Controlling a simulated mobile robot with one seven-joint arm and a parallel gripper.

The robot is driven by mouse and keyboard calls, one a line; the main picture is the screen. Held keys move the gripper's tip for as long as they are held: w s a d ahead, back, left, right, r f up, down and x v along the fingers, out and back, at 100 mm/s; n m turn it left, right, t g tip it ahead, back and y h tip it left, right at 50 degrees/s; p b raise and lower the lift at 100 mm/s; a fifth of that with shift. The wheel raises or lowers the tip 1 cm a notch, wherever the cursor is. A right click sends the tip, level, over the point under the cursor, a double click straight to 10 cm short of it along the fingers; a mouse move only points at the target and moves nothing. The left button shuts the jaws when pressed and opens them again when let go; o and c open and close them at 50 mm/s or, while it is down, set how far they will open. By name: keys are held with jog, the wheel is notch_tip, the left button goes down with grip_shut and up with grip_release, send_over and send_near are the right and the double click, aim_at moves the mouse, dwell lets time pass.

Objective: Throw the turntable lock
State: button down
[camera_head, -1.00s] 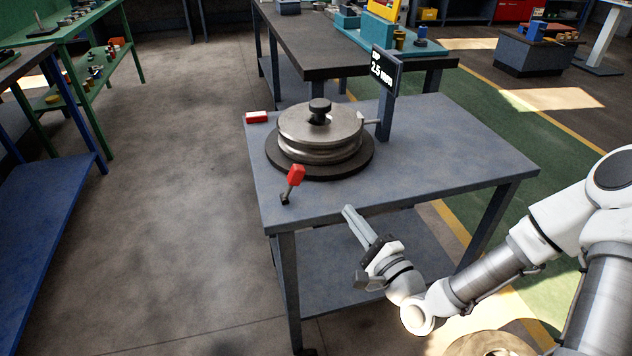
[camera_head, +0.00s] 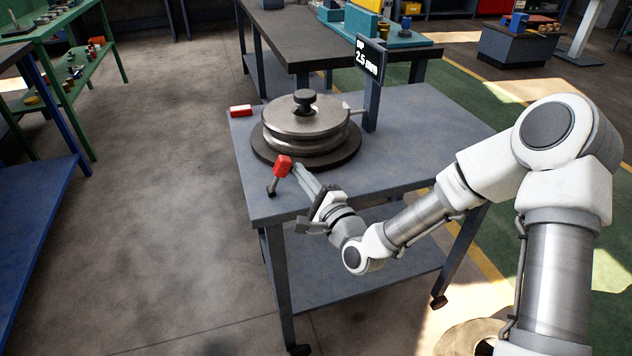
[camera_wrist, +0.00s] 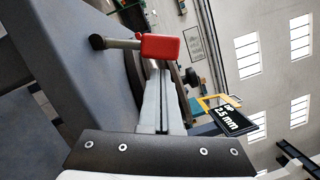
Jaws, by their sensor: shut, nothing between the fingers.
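The turntable lock is a short lever with a red handle (camera_head: 282,166) at the front left of the grey table, beside the round steel turntable (camera_head: 305,127). In the head view it leans slightly to the right. My gripper (camera_head: 297,168) is shut and empty, its fingertips just right of the red handle. I cannot tell whether the fingers touch the handle.
A red and white block (camera_head: 240,111) lies at the table's back left. The table's right side (camera_head: 430,120) is clear. A dark workbench (camera_head: 310,42) stands behind.

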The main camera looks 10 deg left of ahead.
aim_at(290, 167)
jog(key=shift+s+a+r, duration=0.15)
jog(key=shift+s+a, duration=0.05)
jog(key=shift+a, duration=0.05)
jog(key=shift+s+a+r+n+g, duration=0.25)
jog(key=shift+r+n, duration=0.2)
jog(key=shift+n, duration=0.35)
jog(key=shift+s+a+r+n+p, duration=0.15)
jog(key=shift+a+r+n+p, duration=0.3)
jog(key=shift+n, duration=0.25)
jog(key=shift+s+a+r+n+g, duration=0.3)
jog(key=shift+a+n+g, duration=0.1)
jog(key=shift+n, duration=0.4)
jog(key=n, duration=0.1)
jog(key=s+a+n, duration=0.1)
jog(key=shift+a+r+n+h, duration=0.15)
jog(key=shift+a+n+h, duration=0.15)
jog(key=shift+h, duration=0.1)
jog(key=shift+s+a+r+n+g+h+b, duration=0.1)
jog(key=shift+s+a+n+h+b, duration=0.15)
jog(key=shift+n, duration=0.25)
jog(key=shift+s+a+f+n+g+h+b, duration=0.1)
jog(key=shift+a+n, duration=0.25)
jog(key=shift+n, duration=0.15)
jog(key=shift+s+a+r+n+g+h+b, duration=0.1)
jog(key=shift+s+a+n+h+b, duration=0.15)
jog(key=shift+n, duration=0.25)
jog(key=shift+a, duration=0.1)
jog(key=shift+w, duration=0.1)
